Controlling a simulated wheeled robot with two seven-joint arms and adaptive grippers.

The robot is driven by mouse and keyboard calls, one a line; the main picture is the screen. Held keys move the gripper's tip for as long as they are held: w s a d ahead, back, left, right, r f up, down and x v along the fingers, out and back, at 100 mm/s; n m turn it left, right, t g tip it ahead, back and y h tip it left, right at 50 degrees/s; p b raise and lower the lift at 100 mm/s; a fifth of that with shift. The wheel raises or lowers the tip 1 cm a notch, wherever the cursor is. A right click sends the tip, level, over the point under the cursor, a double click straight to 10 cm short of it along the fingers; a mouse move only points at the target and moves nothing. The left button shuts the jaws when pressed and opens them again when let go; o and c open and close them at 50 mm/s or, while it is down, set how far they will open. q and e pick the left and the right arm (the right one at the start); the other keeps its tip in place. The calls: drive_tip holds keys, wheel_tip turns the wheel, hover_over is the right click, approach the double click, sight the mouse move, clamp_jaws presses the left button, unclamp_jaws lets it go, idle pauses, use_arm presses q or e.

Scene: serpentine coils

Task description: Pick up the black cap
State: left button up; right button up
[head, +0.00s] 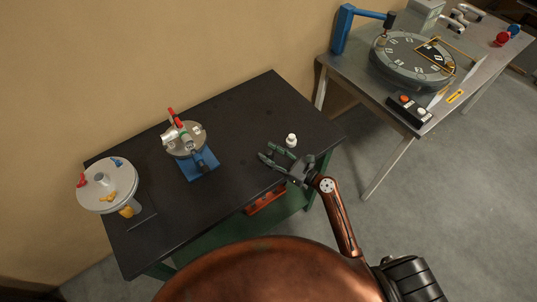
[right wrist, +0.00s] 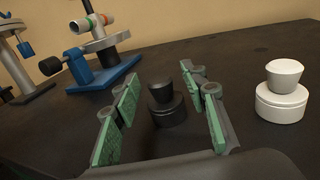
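The black cap (right wrist: 166,105) stands upright on the dark table in the right wrist view, a round knob on a wider base. It sits between the two green-padded fingers of my right gripper (right wrist: 163,110), with a visible gap on each side. The fingers are open. In the head view my right gripper (head: 275,160) is low over the right part of the black table (head: 240,110). I cannot make out the black cap there against the dark top. My left gripper is not in view.
A white cap (head: 291,140) stands just beyond my right gripper; the right wrist view shows it to the right (right wrist: 283,92). A blue-based fixture (head: 198,165) and a round grey-white plate (head: 107,185) stand farther left. A second table (head: 385,85) holds a large dial.

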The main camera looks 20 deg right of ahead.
drive_tip(key=shift+w+a, duration=0.1)
drive_tip(key=shift+w, duration=0.1)
drive_tip(key=c, duration=0.6)
drive_tip(key=shift+c, duration=1.4)
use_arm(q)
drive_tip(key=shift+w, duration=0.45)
use_arm(e)
clamp_jaws()
